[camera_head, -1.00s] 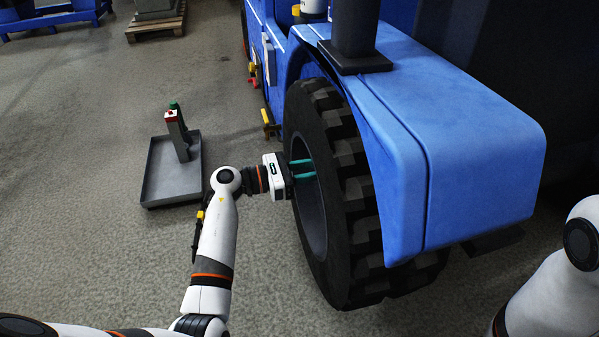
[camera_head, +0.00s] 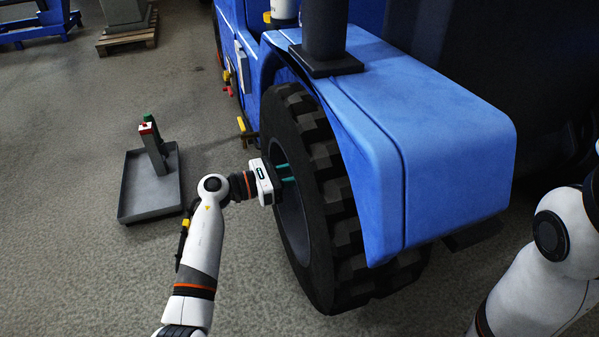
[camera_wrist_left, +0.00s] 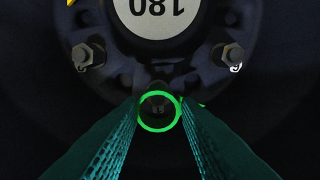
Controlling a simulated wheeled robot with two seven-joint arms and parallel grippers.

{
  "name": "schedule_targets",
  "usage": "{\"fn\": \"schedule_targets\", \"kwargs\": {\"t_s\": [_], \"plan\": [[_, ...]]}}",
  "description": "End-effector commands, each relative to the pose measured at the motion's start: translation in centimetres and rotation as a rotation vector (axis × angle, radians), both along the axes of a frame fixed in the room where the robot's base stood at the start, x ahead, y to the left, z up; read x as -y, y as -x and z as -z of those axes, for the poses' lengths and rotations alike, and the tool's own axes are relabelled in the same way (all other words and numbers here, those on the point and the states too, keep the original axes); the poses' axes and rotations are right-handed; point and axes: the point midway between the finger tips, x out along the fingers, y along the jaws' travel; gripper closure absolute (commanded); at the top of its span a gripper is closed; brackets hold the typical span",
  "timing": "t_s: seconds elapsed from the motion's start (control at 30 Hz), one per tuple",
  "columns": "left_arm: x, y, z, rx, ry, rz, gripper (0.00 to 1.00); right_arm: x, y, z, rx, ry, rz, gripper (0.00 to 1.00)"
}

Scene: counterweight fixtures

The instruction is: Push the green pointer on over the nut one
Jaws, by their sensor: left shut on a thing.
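My left gripper (camera_head: 283,173) reaches into the wheel (camera_head: 300,210) of the blue vehicle; the rim hides part of its fingertips. In the left wrist view its two teal fingers (camera_wrist_left: 160,112) are shut on the green pointer (camera_wrist_left: 158,129), a bright green ring with a small tip at its right. A dark nut (camera_wrist_left: 158,108) shows inside the ring, roughly centred. I cannot tell whether the ring is around this nut or still in front of it. Other nuts sit on the hub at upper left (camera_wrist_left: 89,53) and upper right (camera_wrist_left: 228,55). My right gripper is out of view.
A white hub plate marked 180 (camera_wrist_left: 158,15) is upside down at the top, with a yellow piece (camera_wrist_left: 79,8) beside it. The blue fender (camera_head: 430,130) overhangs the tyre. A grey tray (camera_head: 135,205) with a post stands on the floor at left.

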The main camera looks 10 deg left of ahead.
Motion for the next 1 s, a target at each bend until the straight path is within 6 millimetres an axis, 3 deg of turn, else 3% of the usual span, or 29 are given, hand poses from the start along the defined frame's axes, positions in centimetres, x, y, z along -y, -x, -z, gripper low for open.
{"fn": "schedule_targets", "kwargs": {"t_s": [1.0], "plan": [[0.83, -0.51, 0.01, -0.001, 0.002, 0.001, 0.82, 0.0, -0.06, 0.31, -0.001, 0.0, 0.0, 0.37]]}}
